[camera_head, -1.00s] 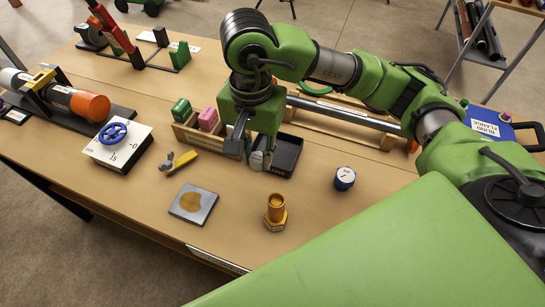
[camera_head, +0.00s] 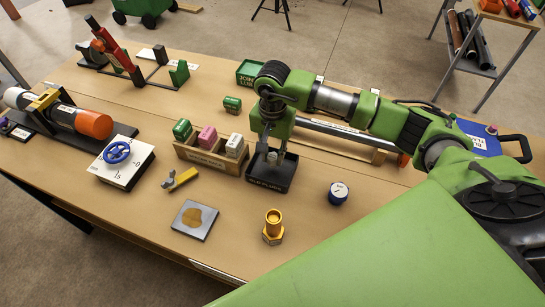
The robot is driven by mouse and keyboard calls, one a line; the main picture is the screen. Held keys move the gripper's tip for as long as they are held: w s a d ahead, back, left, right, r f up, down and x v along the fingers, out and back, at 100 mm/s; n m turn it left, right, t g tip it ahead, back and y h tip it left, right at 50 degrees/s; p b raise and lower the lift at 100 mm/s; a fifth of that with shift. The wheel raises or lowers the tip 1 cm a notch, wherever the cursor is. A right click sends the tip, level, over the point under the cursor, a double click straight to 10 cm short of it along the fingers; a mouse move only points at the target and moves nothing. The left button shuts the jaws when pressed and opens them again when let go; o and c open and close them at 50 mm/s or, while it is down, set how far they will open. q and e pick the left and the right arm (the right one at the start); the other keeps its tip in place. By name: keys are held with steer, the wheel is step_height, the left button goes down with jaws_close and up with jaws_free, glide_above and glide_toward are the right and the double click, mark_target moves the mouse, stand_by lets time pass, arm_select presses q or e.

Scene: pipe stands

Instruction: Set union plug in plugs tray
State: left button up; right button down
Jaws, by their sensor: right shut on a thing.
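The black plugs tray (camera_head: 268,187) stands on the wooden table right of the wooden block holder, with a label on its front wall. My right gripper (camera_head: 272,152) points down over the tray from the back. It is shut on a small grey piece (camera_head: 271,158), probably the union plug, which shows between the fingertips low at the tray. I cannot tell whether the piece touches the tray floor. The brass union fitting (camera_head: 273,226) stands upright in front of the tray. My left gripper is not in view.
A wooden holder (camera_head: 213,160) with green, pink and white blocks is just left of the tray. A yellow-handled tool (camera_head: 180,179) and a grey plate (camera_head: 194,219) lie in front. A pipe on a wooden stand lies behind.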

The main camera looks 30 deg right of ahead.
mark_target(272, 157)
step_height(272, 157, down, 2)
steer(key=shift+s+p, duration=0.1)
steer(key=shift+p, duration=0.4)
steer(key=shift+a+f+b, duration=0.1)
steer(key=shift+f+b, duration=0.25)
steer(key=shift+b, duration=0.05)
steer(key=c, duration=1.8)
jaws_free()
steer(key=shift+r, duration=0.1)
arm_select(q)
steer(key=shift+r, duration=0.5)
arm_select(e)
steer(key=shift+r, duration=0.4)
step_height(272, 157, up, 11)
steer(key=b, duration=0.3)
steer(key=shift+f, duration=0.2)
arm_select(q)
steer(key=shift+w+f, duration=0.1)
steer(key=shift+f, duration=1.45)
arm_select(e)
steer(key=shift+r, duration=0.45)
